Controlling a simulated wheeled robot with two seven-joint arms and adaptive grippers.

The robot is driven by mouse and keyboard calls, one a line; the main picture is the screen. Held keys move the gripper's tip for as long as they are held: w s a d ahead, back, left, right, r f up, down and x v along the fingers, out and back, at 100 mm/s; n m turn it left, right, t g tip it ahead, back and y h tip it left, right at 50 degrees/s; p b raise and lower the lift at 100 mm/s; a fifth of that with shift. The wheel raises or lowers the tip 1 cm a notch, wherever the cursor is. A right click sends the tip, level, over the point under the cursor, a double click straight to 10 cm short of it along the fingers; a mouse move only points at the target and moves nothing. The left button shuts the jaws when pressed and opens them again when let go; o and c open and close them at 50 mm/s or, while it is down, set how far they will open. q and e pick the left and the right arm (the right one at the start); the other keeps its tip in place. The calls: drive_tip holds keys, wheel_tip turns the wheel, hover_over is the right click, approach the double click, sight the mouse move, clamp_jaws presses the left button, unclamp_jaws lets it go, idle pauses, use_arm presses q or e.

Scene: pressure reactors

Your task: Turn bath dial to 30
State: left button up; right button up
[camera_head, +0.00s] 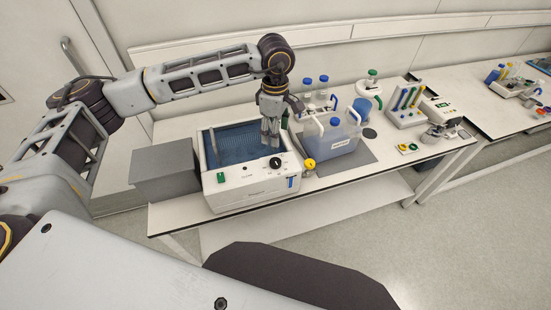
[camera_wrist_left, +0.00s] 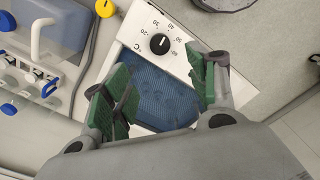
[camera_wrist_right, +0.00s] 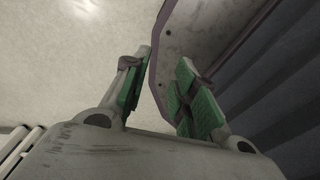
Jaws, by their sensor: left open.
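The bath dial (camera_wrist_left: 159,44) is a round black knob with a white mark, set on a white panel with a printed number scale around it. I cannot read its exact setting. In the head view the dial (camera_head: 275,162) is on the front panel of the white water bath (camera_head: 238,190). My left gripper (camera_head: 270,137) hangs over the blue water area, just behind the dial, pointing down. In the left wrist view its fingers (camera_wrist_left: 165,85) are spread and empty, with the dial beyond them and apart. My right gripper (camera_wrist_right: 160,85) is open and empty, away from the bath.
A grey box (camera_head: 165,172) stands left of the bath. A blue-filled container (camera_head: 335,137) and a yellow knob (camera_head: 309,163) are close on its right. Blue-capped bottles (camera_head: 315,92) stand behind. The floor in front is clear.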

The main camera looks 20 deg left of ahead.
sight(275, 161)
use_arm(q)
wheel_tip(275, 161, down, 12)
drive_tip(key=p, duration=0.2)
drive_tip(key=shift+p, duration=0.4)
drive_tip(key=shift+f, duration=0.85)
use_arm(e)
drive_tip(key=shift+w+r, duration=0.25)
drive_tip(key=shift+r, duration=0.55)
drive_tip(key=shift+w+r, duration=0.2)
drive_tip(key=shift+r, duration=0.6)
use_arm(q)
drive_tip(key=c, duration=1)
drive_tip(key=shift+c, duration=0.2)
